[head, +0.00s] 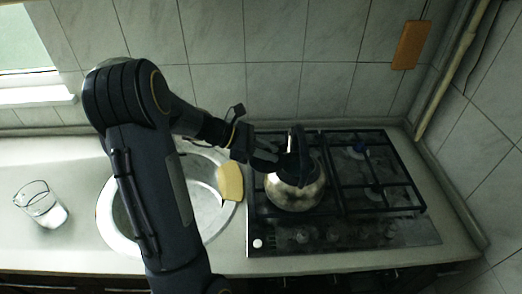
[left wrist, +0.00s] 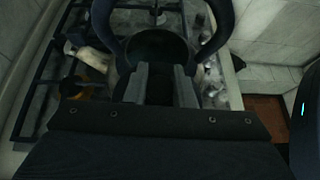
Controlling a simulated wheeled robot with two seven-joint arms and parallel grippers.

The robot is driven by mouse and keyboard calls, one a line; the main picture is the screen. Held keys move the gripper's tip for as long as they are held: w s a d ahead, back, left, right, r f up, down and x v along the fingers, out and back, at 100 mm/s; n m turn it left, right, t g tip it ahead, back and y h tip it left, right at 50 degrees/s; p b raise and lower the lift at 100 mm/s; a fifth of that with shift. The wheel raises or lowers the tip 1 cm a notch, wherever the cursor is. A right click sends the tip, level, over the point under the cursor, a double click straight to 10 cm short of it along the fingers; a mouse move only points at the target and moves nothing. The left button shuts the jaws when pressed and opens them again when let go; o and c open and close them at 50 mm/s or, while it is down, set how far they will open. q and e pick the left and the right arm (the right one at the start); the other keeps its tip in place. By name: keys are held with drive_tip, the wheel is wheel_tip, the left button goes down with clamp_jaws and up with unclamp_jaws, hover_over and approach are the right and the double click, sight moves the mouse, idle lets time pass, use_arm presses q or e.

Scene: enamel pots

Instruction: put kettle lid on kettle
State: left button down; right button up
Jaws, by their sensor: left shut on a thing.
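The round metal kettle (head: 296,194) stands upright on the left part of the gas hob, its dark handle (head: 302,150) rising above it. My left gripper (head: 280,160) is at the top of the kettle, close to the handle. In the left wrist view its two grey fingers (left wrist: 167,84) are close together, shut on the kettle lid. A dark round shape (left wrist: 158,48) lies just beyond the fingertips, between the curved sides of the handle (left wrist: 221,25). The lid is dark and mostly hidden; I cannot tell whether it touches the kettle rim. My right gripper is not in view.
The black hob grates (head: 372,180) are clear right of the kettle. The tiled wall (head: 270,85) is behind.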

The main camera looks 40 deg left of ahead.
use_arm(q)
drive_tip(key=shift+w+d+f, duration=0.2)
drive_tip(key=shift+w+d, duration=0.35)
drive_tip(key=shift+d, duration=0.25)
drive_tip(key=w+d+f+b, duration=0.1)
drive_tip(key=w+d, duration=0.3)
drive_tip(key=d, duration=0.1)
drive_tip(key=shift+w+d, duration=0.15)
drive_tip(key=shift+d, duration=0.15)
drive_tip(key=shift+f, duration=0.1)
drive_tip(key=c, duration=1.1)
unclamp_jaws()
drive_tip(key=shift+c, duration=0.2)
